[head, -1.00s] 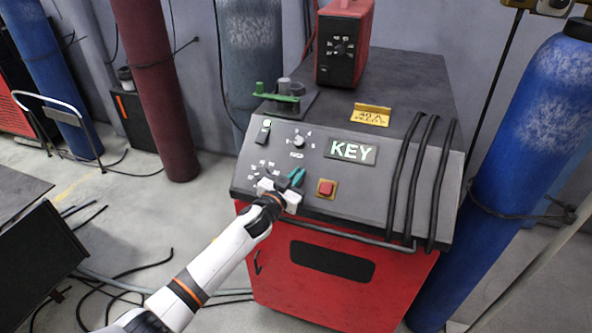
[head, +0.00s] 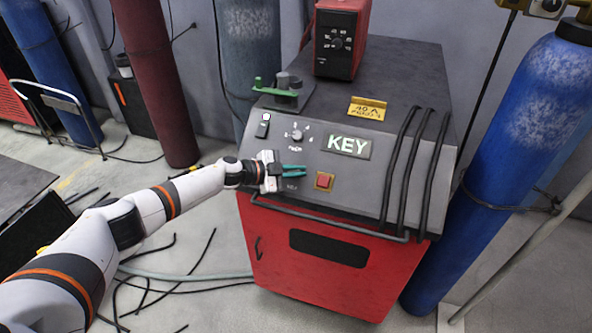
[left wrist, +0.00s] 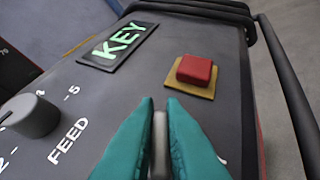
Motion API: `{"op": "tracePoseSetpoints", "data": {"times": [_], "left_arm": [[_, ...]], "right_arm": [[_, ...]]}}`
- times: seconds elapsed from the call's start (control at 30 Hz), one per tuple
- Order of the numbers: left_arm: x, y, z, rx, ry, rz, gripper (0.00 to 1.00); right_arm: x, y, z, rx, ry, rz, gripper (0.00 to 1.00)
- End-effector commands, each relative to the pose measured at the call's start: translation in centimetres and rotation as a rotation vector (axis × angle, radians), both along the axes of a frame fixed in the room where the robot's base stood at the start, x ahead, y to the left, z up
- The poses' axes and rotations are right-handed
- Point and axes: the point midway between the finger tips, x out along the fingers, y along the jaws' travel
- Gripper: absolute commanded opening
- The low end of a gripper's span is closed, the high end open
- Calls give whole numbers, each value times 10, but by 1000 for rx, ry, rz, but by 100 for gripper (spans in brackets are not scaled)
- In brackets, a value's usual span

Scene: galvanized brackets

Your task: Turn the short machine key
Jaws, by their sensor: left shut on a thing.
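The machine is a red cabinet (head: 330,275) with a sloped dark grey control panel (head: 385,165). My left gripper (head: 298,171) comes in from the left, low on the panel, with its teal fingers left of the red button. In the left wrist view the teal fingers (left wrist: 158,108) are shut on a thin grey key (left wrist: 159,145), which stands edge-up between them. The fingers hide most of the key and its base. A lit KEY sign (head: 347,145) is on the panel; it also shows in the left wrist view (left wrist: 117,44). My right gripper is not in view.
A red square button (head: 323,181) on a yellow plate sits close right of the fingers. A FEED knob (head: 297,135) is above them. Black cables (head: 402,170) hang over the panel's right side. A blue cylinder (head: 520,150) stands at the right. Loose cables lie on the floor.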

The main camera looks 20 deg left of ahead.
Motion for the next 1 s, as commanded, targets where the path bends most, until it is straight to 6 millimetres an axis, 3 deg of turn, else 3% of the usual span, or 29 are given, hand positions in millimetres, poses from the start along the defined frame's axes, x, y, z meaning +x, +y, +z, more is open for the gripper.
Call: {"op": "tracePoseSetpoints", "data": {"times": [0.5,1.0], "left_arm": [[-2,2,-7,220,-4,-264,0],[-3,2,-6,260,-5,-316,0]], "right_arm": [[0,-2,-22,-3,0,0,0],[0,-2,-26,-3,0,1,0]]}}
